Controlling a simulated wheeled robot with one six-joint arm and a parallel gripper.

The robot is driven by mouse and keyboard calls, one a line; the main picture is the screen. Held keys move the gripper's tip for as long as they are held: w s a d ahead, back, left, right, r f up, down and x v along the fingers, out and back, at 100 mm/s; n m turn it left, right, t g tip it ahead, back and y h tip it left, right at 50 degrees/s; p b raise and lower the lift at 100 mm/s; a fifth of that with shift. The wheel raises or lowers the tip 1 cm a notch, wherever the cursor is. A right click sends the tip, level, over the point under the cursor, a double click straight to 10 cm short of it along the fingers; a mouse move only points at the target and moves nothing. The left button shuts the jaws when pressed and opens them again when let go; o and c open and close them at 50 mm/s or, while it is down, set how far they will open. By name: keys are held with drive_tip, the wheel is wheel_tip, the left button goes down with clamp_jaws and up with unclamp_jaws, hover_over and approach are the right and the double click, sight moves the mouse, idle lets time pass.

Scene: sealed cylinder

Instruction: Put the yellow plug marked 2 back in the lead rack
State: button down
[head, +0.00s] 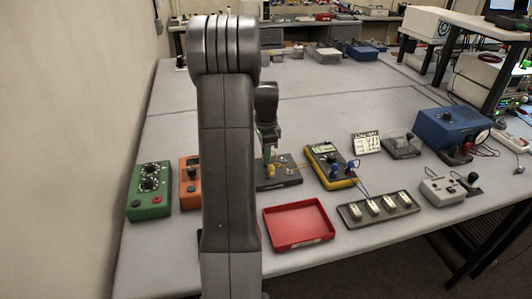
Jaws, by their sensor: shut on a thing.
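My gripper (269,158) points down over a dark board (287,182) with small brass-coloured terminals, just right of my arm. A yellow plug (271,171) shows directly under the fingertips, and my gripper is shut on it. The number on the plug is too small to read. The plug is at or just above the board; I cannot tell whether it is seated in it. My arm hides the left part of the board. No rack is clearly marked as the lead rack; a dark tray with several pale blocks (347,218) lies at the front right.
A red tray (298,243) lies in front of the board. A yellow meter (318,161) with blue plugs and leads stands to the right. Green (151,208) and orange (188,199) boxes stand left. A blue instrument (438,131) is at the right.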

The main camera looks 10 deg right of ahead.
drive_tip(key=c, duration=1.2)
unclamp_jaws()
wheel_tip(320, 180, up, 14)
drive_tip(key=shift+f+b, duration=0.1)
drive_tip(key=shift+b, duration=0.25)
wheel_tip(320, 180, down, 14)
drive_tip(key=shift+r+p, duration=0.1)
drive_tip(key=shift+p, duration=0.3)
drive_tip(key=shift+r, duration=0.1)
